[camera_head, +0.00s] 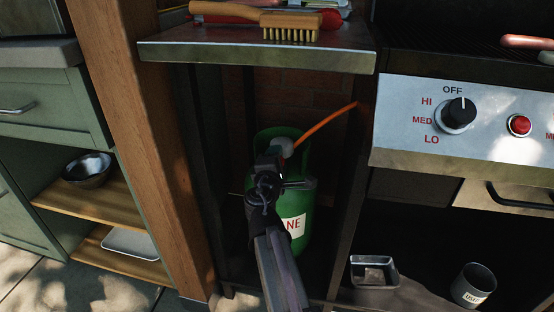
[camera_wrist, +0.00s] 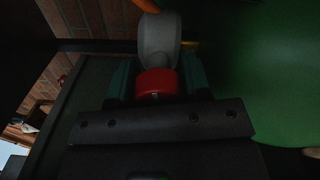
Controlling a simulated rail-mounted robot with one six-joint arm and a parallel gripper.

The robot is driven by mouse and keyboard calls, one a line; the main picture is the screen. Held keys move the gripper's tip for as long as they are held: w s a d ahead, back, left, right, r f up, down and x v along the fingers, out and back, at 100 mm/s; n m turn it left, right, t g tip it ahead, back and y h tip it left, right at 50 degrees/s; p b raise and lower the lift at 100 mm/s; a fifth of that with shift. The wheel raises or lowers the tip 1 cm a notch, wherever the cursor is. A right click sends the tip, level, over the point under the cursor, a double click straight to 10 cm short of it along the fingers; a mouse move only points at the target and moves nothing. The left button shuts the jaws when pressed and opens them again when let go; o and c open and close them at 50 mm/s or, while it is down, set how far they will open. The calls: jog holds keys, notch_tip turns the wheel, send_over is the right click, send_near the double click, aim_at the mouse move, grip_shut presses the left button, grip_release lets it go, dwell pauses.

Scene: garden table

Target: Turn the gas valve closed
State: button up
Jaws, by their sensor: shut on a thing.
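The green propane bottle (camera_head: 289,233) stands upright in the dark bay under the side shelf, with part of its label showing. A grey regulator (camera_head: 285,147) sits at its top, with an orange hose (camera_head: 325,127) running up to the right. In the wrist view, my gripper (camera_wrist: 157,85) is shut on the red valve knob (camera_wrist: 157,83), one finger on each side. The grey regulator (camera_wrist: 160,42) is right behind the knob. In the head view my gripper (camera_head: 268,160) and arm cover most of the knob and part of the bottle.
A steel side shelf (camera_head: 260,56) with a wooden brush (camera_head: 290,27) is above the bay. A wooden post (camera_head: 150,150) is at the left. The grill panel (camera_head: 400,110) with a black burner knob (camera_head: 458,113) is at the right. A metal tray (camera_head: 373,272) and a can (camera_head: 473,286) stand below it.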

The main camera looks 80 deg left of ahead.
jog(key=shift+m, duration=0.9)
jog(key=o, duration=0.9)
jog(key=v, duration=1)
jog(key=shift+s+d, duration=0.15)
jog(key=shift+d, duration=0.25)
